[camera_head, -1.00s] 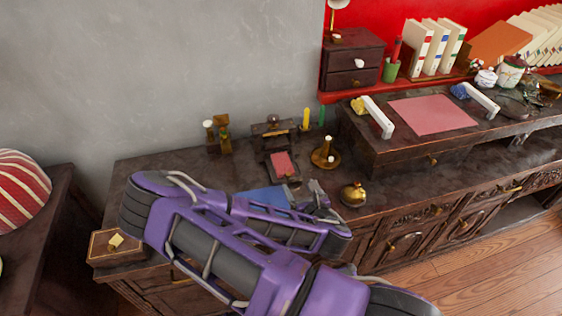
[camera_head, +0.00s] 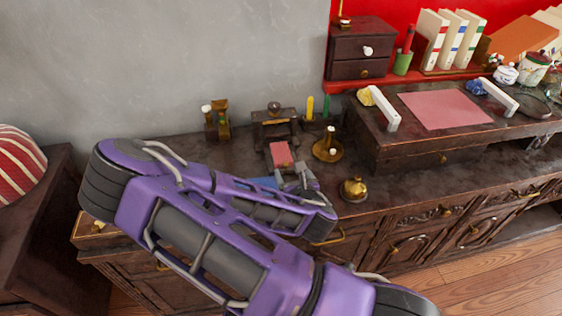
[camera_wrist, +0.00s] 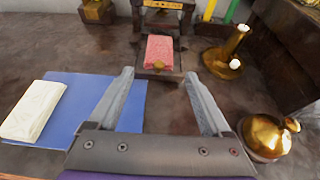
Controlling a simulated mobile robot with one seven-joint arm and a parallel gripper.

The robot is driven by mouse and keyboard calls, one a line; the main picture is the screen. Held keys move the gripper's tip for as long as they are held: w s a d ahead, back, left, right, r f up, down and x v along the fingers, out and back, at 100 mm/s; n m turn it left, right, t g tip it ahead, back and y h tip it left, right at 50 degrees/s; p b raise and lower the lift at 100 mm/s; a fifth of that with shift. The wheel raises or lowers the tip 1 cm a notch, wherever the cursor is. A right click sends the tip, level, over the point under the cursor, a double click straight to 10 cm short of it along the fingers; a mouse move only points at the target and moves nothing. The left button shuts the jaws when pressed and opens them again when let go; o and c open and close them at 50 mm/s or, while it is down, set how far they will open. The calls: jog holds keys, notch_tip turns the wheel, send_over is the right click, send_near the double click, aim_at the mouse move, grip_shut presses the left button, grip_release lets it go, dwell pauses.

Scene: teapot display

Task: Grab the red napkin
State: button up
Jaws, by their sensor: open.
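The red napkin (camera_wrist: 159,50) is a small pinkish-red patterned stack lying in a dark holder (camera_wrist: 144,69) in the wrist view. It also shows in the head view (camera_head: 280,155), just beyond my gripper. My gripper (camera_wrist: 159,75) is open and empty, its two grey fingers pointing toward the napkin, one on each side of its line. The napkin appears beyond the fingertips and not between them. In the head view my gripper (camera_head: 301,177) is partly hidden by my purple arm.
A brass candlestick (camera_wrist: 225,52) stands right of the napkin, and a round brass pot (camera_wrist: 264,137) sits near the right finger. A blue sheet (camera_wrist: 90,100) and a white pad (camera_wrist: 33,110) lie left. A raised dark cabinet (camera_head: 430,155) bounds the right.

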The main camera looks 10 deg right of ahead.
aim_at(286, 163)
jog(key=b+x, duration=0.1)
jog(key=x, duration=0.7)
jog(key=shift+w+f, duration=0.15)
jog(key=shift+w, duration=0.15)
jog(key=shift+f+b+x, duration=0.2)
jog(key=shift+b+x, duration=0.4)
jog(key=shift+x, duration=2.2)
jog(key=shift+s, duration=0.1)
jog(key=c, duration=1)
jog(key=shift+r, duration=0.1)
